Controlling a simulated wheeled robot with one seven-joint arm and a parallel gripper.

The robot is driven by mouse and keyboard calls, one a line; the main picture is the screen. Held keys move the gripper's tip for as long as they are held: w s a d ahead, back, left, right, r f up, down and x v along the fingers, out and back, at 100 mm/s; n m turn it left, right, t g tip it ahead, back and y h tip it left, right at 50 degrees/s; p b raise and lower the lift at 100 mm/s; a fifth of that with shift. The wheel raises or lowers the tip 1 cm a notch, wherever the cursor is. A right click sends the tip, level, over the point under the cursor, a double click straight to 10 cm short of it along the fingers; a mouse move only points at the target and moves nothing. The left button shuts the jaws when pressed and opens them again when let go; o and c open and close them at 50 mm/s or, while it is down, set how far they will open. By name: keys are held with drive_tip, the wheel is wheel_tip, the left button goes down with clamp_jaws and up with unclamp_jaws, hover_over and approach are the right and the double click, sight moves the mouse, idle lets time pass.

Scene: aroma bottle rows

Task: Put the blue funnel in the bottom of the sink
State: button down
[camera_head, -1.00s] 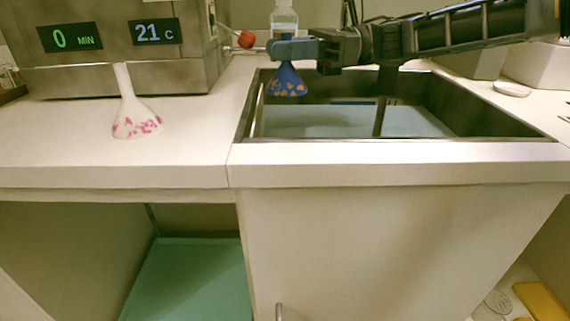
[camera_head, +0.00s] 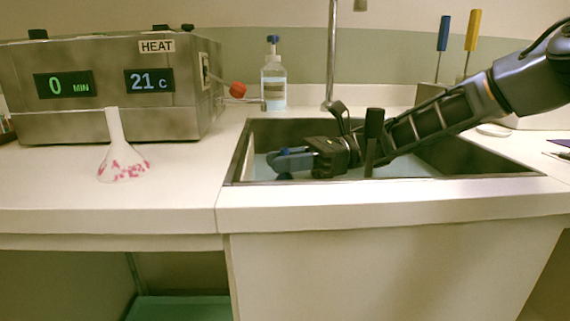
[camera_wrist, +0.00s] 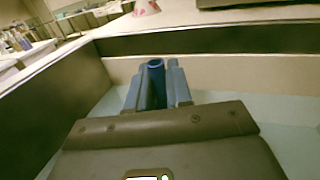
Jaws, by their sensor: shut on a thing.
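My gripper (camera_head: 276,159) is down inside the sink (camera_head: 239,152), near its left side and below the rim level. It is shut on the blue funnel (camera_head: 284,177), of which only a small blue part shows under the fingers in the head view. In the wrist view the open top of the funnel's stem (camera_wrist: 154,65) shows between the two blue fingers. The cone is hidden by the gripper and the sink's front edge. The pale sink bottom (camera_wrist: 290,137) shows beside the gripper. I cannot tell whether the funnel touches it.
A white funnel with pink spots (camera_head: 122,163) stands on the left counter, before a metal heating bath (camera_head: 100,105). A soap bottle (camera_head: 273,82) and the tap (camera_head: 331,60) stand behind the sink. My forearm crosses the sink's right part.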

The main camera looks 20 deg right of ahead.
drive_tip(key=shift+f+b, duration=0.3)
drive_tip(key=shift+f, duration=0.15)
drive_tip(key=shift+f, duration=0.15)
drive_tip(key=c, duration=1)
unclamp_jaws()
drive_tip(key=shift+c, duration=0.2)
drive_tip(key=shift+r+p, duration=0.5)
drive_tip(key=shift+r, duration=0.35)
drive_tip(key=d, duration=0.7)
drive_tip(key=shift+d+f+p, duration=0.25)
drive_tip(key=shift+p, duration=0.15)
